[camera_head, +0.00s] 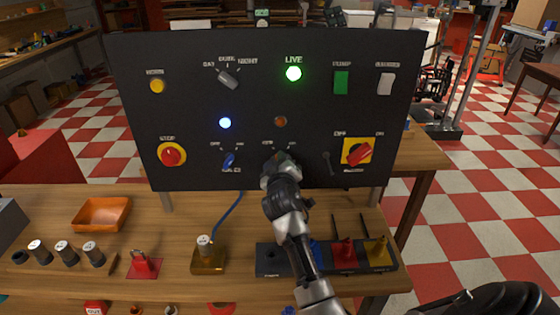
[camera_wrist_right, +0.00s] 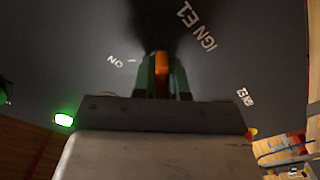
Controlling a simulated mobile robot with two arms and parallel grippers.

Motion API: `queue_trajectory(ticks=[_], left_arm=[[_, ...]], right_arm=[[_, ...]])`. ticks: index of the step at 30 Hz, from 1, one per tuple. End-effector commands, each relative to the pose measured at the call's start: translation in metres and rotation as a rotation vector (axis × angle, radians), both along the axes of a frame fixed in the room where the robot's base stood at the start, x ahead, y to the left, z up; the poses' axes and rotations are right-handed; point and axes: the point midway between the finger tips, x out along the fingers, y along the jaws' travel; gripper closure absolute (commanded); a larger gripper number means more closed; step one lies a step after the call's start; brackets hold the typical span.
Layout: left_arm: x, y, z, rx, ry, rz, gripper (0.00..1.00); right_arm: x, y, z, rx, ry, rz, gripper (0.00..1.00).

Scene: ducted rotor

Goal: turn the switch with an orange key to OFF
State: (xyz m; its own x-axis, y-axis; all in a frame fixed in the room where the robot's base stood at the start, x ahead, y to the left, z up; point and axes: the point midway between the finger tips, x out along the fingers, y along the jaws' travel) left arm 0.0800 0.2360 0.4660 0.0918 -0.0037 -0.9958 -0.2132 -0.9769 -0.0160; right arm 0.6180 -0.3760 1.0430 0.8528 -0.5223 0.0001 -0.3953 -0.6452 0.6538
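The switch with the orange key is on the black panel (camera_head: 190,55), in its lower middle. In the head view my right gripper (camera_head: 281,158) covers most of it, with small OFF and ON labels just above. In the right wrist view the orange key (camera_wrist_right: 161,75) stands between the two dark green fingertips of my right gripper (camera_wrist_right: 161,82). The fingers sit close against both its sides and look shut on it. The ON label (camera_wrist_right: 115,60) shows beside it. I cannot tell clearly which mark the key points to. My left gripper is not in view.
A blue key switch (camera_head: 229,160) is left of my gripper, and a red-yellow rotary switch (camera_head: 357,152) is right. A red STOP button (camera_head: 172,155) and a lit green LIVE lamp (camera_head: 293,73) are on the panel. A black tray (camera_head: 270,259) lies below on the bench.

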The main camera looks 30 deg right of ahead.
Motion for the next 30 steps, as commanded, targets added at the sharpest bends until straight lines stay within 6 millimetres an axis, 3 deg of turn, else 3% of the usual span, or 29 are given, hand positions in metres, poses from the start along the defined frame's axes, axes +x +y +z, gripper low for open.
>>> queue_trajectory(ticks=[1, 5, 16, 30], left_arm=[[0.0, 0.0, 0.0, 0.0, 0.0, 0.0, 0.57], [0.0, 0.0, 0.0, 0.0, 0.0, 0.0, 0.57], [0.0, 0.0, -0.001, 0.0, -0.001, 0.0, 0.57], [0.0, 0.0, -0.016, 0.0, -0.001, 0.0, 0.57]], right_arm=[[0.0, -0.001, 0.004, -0.008, -0.005, -0.001, 0.81], [0.0, -0.001, 0.003, -0.006, -0.003, 0.0, 0.62], [-0.006, 0.004, 0.0, -0.002, -0.001, 0.0, 0.62], [-0.078, 0.048, -0.001, -0.003, -0.003, 0.0, 0.62]])
